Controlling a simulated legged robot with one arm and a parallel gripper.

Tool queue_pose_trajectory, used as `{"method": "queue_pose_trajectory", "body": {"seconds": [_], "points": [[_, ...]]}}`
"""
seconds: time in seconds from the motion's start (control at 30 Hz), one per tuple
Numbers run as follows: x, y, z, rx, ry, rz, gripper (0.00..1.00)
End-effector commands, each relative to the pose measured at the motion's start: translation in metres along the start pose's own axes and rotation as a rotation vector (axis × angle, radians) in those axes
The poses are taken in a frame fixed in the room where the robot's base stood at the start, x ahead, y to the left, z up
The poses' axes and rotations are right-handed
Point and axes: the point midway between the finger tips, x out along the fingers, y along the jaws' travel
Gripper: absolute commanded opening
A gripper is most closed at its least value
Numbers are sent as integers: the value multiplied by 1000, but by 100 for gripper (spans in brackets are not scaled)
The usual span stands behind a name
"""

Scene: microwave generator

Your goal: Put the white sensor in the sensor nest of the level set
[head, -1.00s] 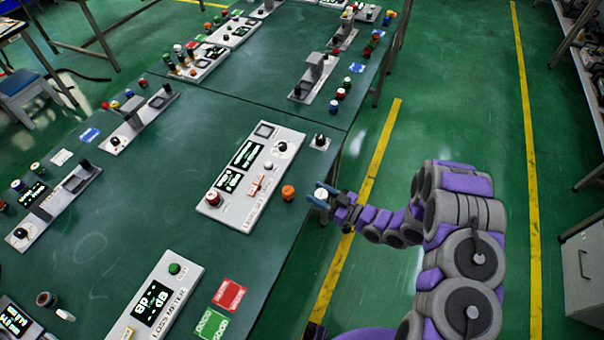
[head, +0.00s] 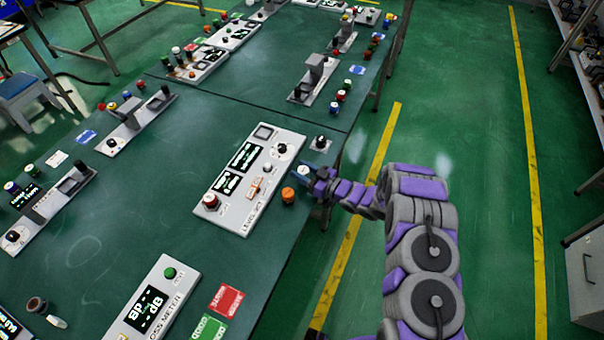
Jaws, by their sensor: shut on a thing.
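The level set (head: 232,212) is a long white panel lying on the green table, with two lit displays, a white dial, an orange lever and a red knob. The sensor is small and partly hidden by the fingers. It is apart from the panel.
An orange-topped cylinder (head: 288,195) stands close to my gripper, beside the panel. The loss meter (head: 152,300) and red and green cards (head: 226,300) lie nearer. Bare table is left of the panel.

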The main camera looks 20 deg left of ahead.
Motion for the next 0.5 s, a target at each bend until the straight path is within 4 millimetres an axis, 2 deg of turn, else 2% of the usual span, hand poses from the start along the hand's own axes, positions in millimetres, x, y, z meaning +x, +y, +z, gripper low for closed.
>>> {"method": "queue_pose_trajectory", "body": {"seconds": [0.1, 0.5], "points": [[0, 0, 7, -2, 1, 0, 13], [0, 0, 11, -2, 2, 0, 13]]}}
